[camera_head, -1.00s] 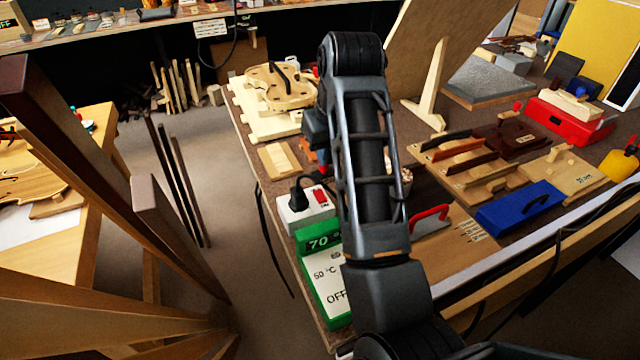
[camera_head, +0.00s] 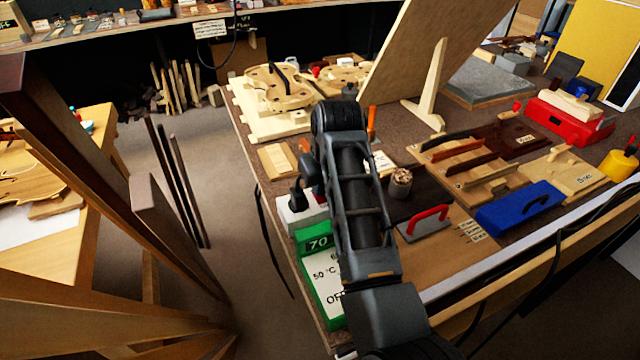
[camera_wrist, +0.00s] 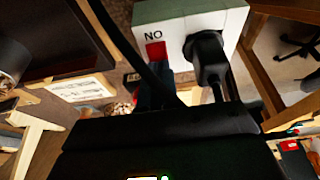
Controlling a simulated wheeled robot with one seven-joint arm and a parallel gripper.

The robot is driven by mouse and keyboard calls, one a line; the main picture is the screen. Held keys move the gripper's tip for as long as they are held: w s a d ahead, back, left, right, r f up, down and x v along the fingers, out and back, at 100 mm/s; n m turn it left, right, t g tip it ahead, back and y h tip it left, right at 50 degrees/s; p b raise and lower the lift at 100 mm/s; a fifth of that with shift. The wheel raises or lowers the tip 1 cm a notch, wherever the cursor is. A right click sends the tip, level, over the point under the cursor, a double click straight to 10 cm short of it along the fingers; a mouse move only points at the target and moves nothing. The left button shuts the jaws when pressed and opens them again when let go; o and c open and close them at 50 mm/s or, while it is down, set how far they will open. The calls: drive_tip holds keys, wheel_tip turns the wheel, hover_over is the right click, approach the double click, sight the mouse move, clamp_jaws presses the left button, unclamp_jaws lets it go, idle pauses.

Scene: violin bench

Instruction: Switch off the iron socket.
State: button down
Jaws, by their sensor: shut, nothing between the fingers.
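The iron socket is a white box (camera_head: 300,216) at the near left edge of the bench, with a black plug (camera_head: 298,194) in it; my arm hides its red switch in the head view. In the wrist view the white socket box (camera_wrist: 180,25) is at the top, with the red switch (camera_wrist: 156,50) beside the black plug (camera_wrist: 207,55). Lettering by the switch reads "ON" upside down. My gripper (camera_wrist: 154,84) is shut and empty, its dark fingers close to the switch. I cannot tell whether they touch it.
A green-and-white temperature panel (camera_head: 322,285) reading 70 stands just in front of the socket. A red-handled tool (camera_head: 425,224), a small round pot (camera_head: 400,184) and a blue box (camera_head: 520,207) lie to the right. A dark cable (camera_head: 268,235) hangs off the bench's left edge.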

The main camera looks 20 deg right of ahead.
drive_tip(key=shift+w+f+p, duration=0.1)
drive_tip(key=shift+f+p, duration=0.2)
drive_tip(key=shift+s+f, duration=0.1)
drive_tip(key=shift+s, duration=0.1)
drive_tip(key=shift+s+f+p, duration=0.2)
drive_tip(key=shift+s+p, duration=0.6)
drive_tip(key=shift+r, duration=0.1)
wheel_tip(320, 180, up, 5)
drive_tip(key=p, duration=0.5)
drive_tip(key=shift+r, duration=0.2)
drive_tip(key=b+v, duration=0.1)
drive_tip(key=v, duration=0.8)
drive_tip(key=shift+s, duration=0.3)
